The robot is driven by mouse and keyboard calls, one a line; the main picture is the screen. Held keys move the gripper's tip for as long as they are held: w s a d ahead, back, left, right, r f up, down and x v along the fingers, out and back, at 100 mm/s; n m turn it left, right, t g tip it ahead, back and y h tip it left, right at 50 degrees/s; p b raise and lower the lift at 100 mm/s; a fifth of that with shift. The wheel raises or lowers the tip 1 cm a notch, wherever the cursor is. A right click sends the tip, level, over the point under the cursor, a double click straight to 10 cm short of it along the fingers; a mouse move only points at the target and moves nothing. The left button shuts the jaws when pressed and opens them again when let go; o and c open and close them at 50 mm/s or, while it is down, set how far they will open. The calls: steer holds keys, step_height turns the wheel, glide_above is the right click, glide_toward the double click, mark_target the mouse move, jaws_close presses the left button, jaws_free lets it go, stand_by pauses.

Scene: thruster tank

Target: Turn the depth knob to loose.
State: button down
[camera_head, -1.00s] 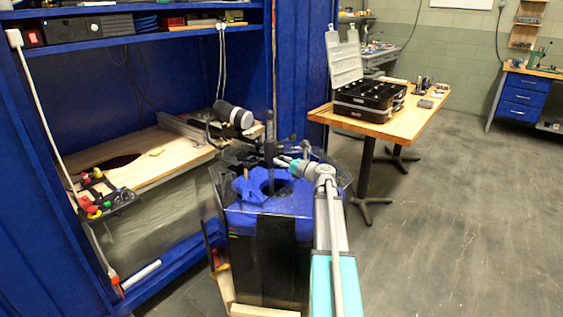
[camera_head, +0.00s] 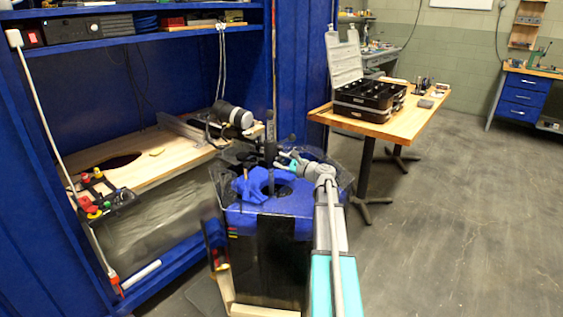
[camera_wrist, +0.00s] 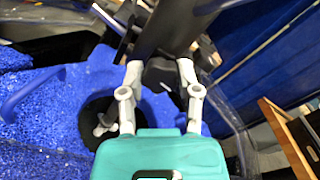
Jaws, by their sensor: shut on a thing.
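My gripper (camera_head: 281,155) reaches in from the right to the black upright column (camera_head: 270,135) above the blue tank top. In the wrist view my gripper (camera_wrist: 160,72) has its two grey fingers on either side of a small dark knob (camera_wrist: 159,76), next to the thick dark column (camera_wrist: 172,25). The fingers are closed on this knob, which appears to be the depth knob. Its markings and setting are not readable. In the head view the knob is hidden by the gripper and column.
The blue tank top (camera_head: 280,201) has a round dark opening, with a blue bracket (camera_head: 255,184) at its left. Clear curved panels (camera_head: 340,176) surround the top. A blue cabinet (camera_head: 298,70) stands behind. A wooden table (camera_head: 398,123) with black cases stands at the right.

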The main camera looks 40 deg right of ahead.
steer(key=n, duration=0.4)
steer(key=shift+n, duration=0.3)
steer(key=n, duration=0.4)
steer(key=shift+n, duration=0.3)
steer(key=shift+c, duration=1.5)
jaws_free()
steer(key=shift+v, duration=5.95)
steer(key=shift+r, duration=0.1)
